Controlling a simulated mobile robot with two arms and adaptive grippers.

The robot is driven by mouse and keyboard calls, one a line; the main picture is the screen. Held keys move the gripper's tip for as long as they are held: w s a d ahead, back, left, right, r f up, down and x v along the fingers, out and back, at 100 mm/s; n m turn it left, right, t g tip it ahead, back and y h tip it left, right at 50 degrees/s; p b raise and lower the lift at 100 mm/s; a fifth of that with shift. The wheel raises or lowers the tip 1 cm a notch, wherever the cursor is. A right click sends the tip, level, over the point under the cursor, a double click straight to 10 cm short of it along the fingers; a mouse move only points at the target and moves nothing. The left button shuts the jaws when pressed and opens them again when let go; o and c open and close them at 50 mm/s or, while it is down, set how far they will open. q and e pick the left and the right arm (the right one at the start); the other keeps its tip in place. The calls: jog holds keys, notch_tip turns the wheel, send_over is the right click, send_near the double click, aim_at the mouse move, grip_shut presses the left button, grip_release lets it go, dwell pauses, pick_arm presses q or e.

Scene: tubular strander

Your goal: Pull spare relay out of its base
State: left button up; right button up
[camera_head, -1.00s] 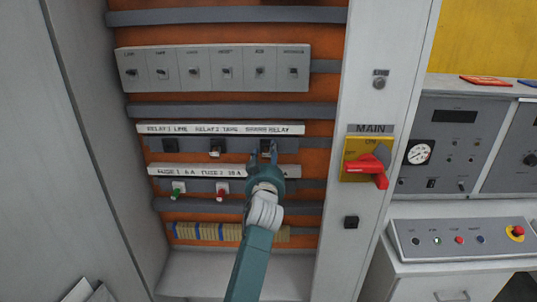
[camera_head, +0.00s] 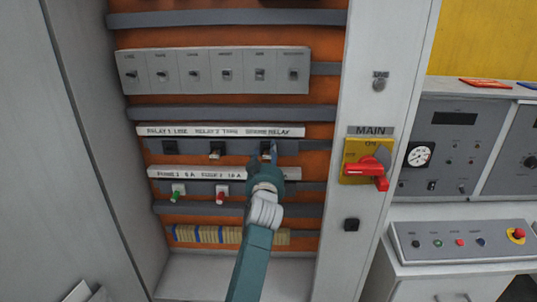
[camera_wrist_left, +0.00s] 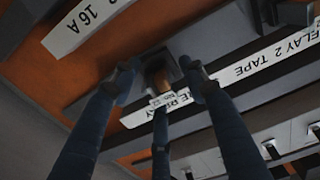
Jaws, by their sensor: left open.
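The spare relay (camera_head: 265,147) is a small dark block at the right end of the relay row, under a white strip whose right-hand label reads as the spare relay. My left gripper (camera_head: 270,155) is at this relay, coming from below and in front, and partly covers it. In the left wrist view the gripper's three blue fingers (camera_wrist_left: 158,78) are spread around the relay, which shows a brownish body (camera_wrist_left: 156,73) and a small white label. The fingers are open; whether any touches it I cannot tell. My right gripper is out of view.
Relay 2 (camera_head: 216,149) and relay 1 (camera_head: 169,148) sit to the left on the same rail. Below is a fuse strip with a green fuse (camera_head: 176,193) and a red fuse (camera_head: 222,193). A row of breakers (camera_head: 215,70) is above; the red main switch (camera_head: 367,166) is right.

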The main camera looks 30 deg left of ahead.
aim_at(267, 159)
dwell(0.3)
pick_arm(q)
grip_shut()
jog(key=shift+s+d, duration=0.1)
jog(key=shift+s, duration=0.05)
jog(key=shift+p+v, duration=0.75)
jog(key=shift+v, duration=2.05)
